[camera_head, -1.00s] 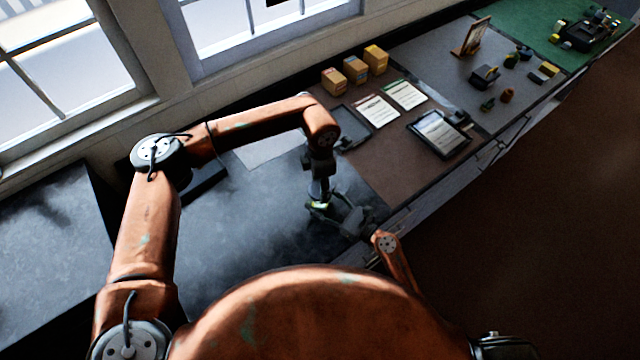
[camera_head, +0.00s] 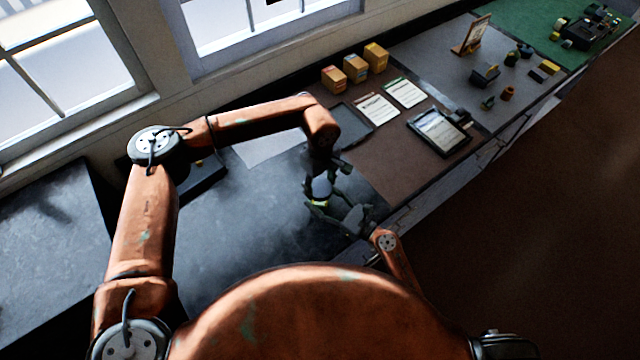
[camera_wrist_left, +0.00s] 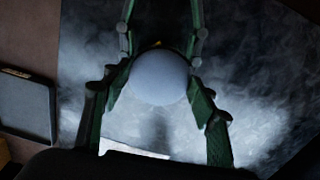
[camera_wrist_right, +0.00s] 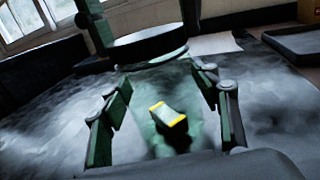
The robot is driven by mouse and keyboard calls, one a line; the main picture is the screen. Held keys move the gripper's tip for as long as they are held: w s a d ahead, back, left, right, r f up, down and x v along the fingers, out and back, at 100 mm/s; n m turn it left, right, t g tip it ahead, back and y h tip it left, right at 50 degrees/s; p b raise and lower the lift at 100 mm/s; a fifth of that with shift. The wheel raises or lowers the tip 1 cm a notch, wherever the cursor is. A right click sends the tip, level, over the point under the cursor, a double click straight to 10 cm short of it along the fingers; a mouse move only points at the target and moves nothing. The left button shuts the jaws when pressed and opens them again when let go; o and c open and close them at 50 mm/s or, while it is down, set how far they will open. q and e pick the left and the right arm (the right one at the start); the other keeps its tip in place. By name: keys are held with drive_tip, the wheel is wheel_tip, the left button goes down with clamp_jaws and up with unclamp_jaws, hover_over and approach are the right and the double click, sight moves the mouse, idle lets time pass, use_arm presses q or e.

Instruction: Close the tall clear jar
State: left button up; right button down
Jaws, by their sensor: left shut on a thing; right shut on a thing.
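A round pale lid (camera_wrist_left: 160,78) sits between the fingers of my left gripper (camera_wrist_left: 158,92), which is shut on it. In the right wrist view the lid appears as a dark disc (camera_wrist_right: 145,46) at the mouth of the clear jar (camera_wrist_right: 150,88). I cannot tell whether the lid touches the rim. My right gripper (camera_wrist_right: 165,105) is shut on the jar, with a finger on either side. A small yellow-edged block (camera_wrist_right: 168,114) shows through the clear wall. In the head view, the left gripper (camera_head: 320,195) is above and beside the right gripper (camera_head: 345,215).
The dark bench top (camera_head: 240,225) is clear around the grippers. To the right lie a dark tray (camera_head: 350,125), paper sheets (camera_head: 377,109) and a tablet (camera_head: 438,132). Several small boxes (camera_head: 355,68) stand by the window wall.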

use_arm(q)
drive_tip(key=m, duration=1.7)
drive_tip(key=o, duration=0.9)
drive_tip(key=shift+r, duration=0.1)
